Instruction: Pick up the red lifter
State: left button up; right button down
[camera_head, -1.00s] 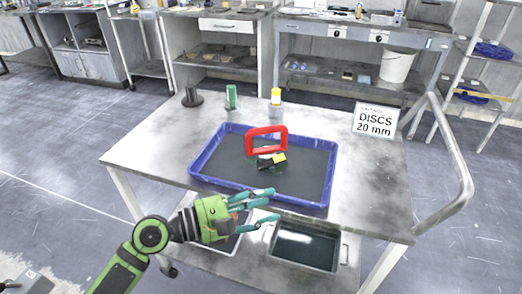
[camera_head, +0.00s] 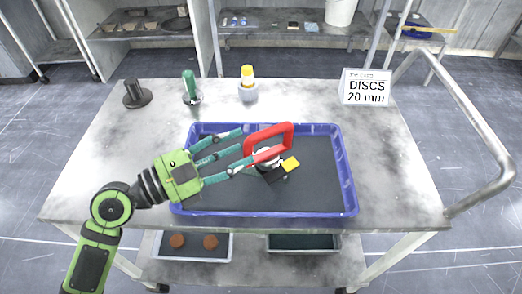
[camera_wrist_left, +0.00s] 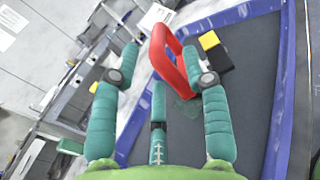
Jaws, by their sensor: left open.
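The red lifter (camera_head: 268,131) has a red loop handle above a pale round base and stands tilted in the blue tray (camera_head: 349,185). My left gripper (camera_head: 243,148) is open, its teal fingers spread at the left side of the handle. The lower finger's tip overlaps the handle's lower left corner in the head view; I cannot tell whether it touches. In the left wrist view the red lifter (camera_wrist_left: 167,76) shows between and beyond the fingers of the left gripper (camera_wrist_left: 165,70). My right gripper is not in view.
A black block with a yellow part (camera_head: 290,164) lies right beside the lifter. Behind the tray stand a black stand (camera_head: 136,95), a green-handled tool (camera_head: 190,86), a yellow-topped holder (camera_head: 247,85) and a discs sign (camera_head: 366,87). The tray's right half is clear.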

aim_at(264, 130)
pick_arm(q)
jog(key=shift+w+d, duration=0.4)
jog(key=shift+d, duration=0.15)
jog(key=shift+w+d+f, duration=0.1)
jog(key=shift+w+d, duration=0.1)
jog(key=x, duration=0.5)
jog(key=shift+w+a+p, duration=0.1)
jog(key=shift+p, duration=0.3)
jog(key=shift+w, duration=0.1)
jog(key=c, duration=0.3)
grip_shut()
jog(key=shift+r, duration=0.3)
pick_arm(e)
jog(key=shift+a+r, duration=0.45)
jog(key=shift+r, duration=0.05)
